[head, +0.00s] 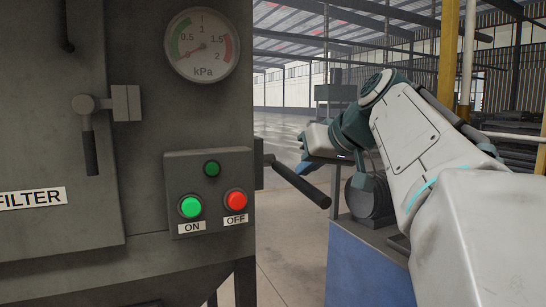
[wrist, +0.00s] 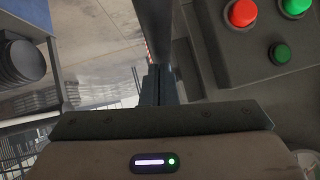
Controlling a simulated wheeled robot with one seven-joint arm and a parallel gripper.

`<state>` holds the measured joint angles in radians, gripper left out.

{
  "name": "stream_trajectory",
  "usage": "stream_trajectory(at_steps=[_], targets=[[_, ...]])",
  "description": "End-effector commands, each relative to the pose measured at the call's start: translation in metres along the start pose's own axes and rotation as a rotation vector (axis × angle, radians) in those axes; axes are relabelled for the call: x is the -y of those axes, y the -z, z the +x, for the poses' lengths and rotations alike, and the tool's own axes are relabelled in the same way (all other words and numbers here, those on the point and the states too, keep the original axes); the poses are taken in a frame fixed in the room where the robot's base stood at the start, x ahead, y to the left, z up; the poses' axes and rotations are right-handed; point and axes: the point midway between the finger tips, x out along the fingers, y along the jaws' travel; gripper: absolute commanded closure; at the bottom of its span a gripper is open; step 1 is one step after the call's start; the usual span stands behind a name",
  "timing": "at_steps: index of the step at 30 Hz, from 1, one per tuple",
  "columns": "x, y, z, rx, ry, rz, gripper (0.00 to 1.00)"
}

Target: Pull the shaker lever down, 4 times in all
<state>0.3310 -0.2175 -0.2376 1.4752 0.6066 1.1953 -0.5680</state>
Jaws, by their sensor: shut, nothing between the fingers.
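The shaker lever (head: 300,185) is a dark bar on the right side of the grey cabinet. It slants down and to the right, toward the viewer, in the head view. My gripper (head: 302,152) is just above and behind the lever, with its fingers shut and empty. In the wrist view, the shut fingers (wrist: 154,85) are in the middle, and the lever (wrist: 157,32) runs up from behind them to the top edge. I cannot tell whether the fingers touch the lever.
The grey cabinet (head: 60,235) fills the left, with a pressure gauge (head: 202,45), a door latch (head: 88,130) and a button box (head: 210,165) with green ON and red OFF buttons. A blue bench (head: 365,265) with a dark round machine part (head: 370,200) stands at the right.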

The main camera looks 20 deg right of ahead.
Motion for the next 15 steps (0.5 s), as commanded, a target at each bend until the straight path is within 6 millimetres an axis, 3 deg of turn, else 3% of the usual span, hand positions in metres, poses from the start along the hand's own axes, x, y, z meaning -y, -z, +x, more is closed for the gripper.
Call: stream_trajectory(at_steps=[1,15], targets=[[-0.003,-0.014,0.01,-0.016,0.005,-0.003,1.0],[-0.008,-0.034,0.026,-0.19,0.03,-0.027,1.0]])
